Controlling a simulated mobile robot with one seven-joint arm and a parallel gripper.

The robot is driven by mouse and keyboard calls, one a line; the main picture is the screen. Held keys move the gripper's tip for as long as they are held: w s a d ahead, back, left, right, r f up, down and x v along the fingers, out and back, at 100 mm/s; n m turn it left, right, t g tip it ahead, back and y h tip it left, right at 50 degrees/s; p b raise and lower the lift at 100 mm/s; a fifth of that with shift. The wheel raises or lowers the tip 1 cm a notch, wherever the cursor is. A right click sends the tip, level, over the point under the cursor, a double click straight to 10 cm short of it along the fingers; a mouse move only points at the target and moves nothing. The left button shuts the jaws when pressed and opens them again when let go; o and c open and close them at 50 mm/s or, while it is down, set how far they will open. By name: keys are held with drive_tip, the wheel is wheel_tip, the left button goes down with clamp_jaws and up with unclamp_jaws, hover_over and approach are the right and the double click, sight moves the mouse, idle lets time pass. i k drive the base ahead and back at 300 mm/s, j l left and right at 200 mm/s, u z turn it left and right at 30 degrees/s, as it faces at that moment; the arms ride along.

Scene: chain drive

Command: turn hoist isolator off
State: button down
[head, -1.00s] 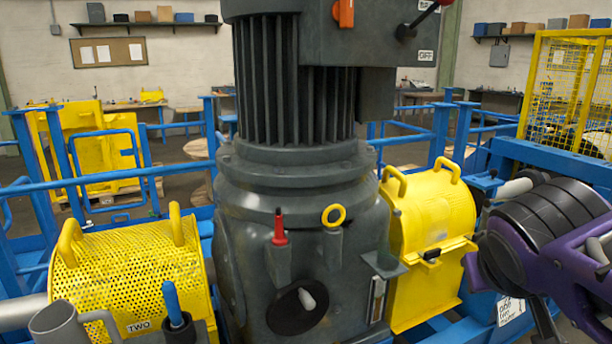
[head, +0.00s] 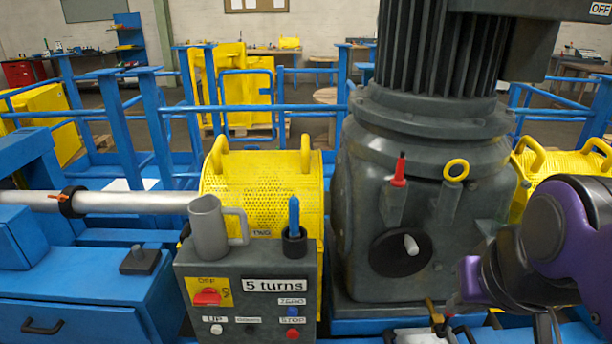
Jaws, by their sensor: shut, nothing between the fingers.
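A grey control box (head: 247,283) stands at the front, left of the big grey motor unit (head: 430,180). On its front is a red rotary handle (head: 207,297) on a yellow plate (head: 194,285) marked OFF at the top. The handle looks roughly crosswise, but its exact setting is too small to tell. I cannot read a hoist name on it. A second OFF label (head: 600,8) shows on the motor's upper box, at the top right edge. My purple and black arm (head: 560,230) is at the lower right, well away from the red handle.
A grey mug (head: 209,230) and a blue-handled tool (head: 294,215) in a dark holder stand on the control box. UP and STOP buttons are near the red handle. A yellow perforated guard (head: 262,187) is behind. Blue rails (head: 155,120) surround the machine.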

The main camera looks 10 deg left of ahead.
sight(208, 296)
drive_tip(key=u, duration=1.2)
drive_tip(key=i+j+u, duration=0.15)
drive_tip(key=j, duration=0.2)
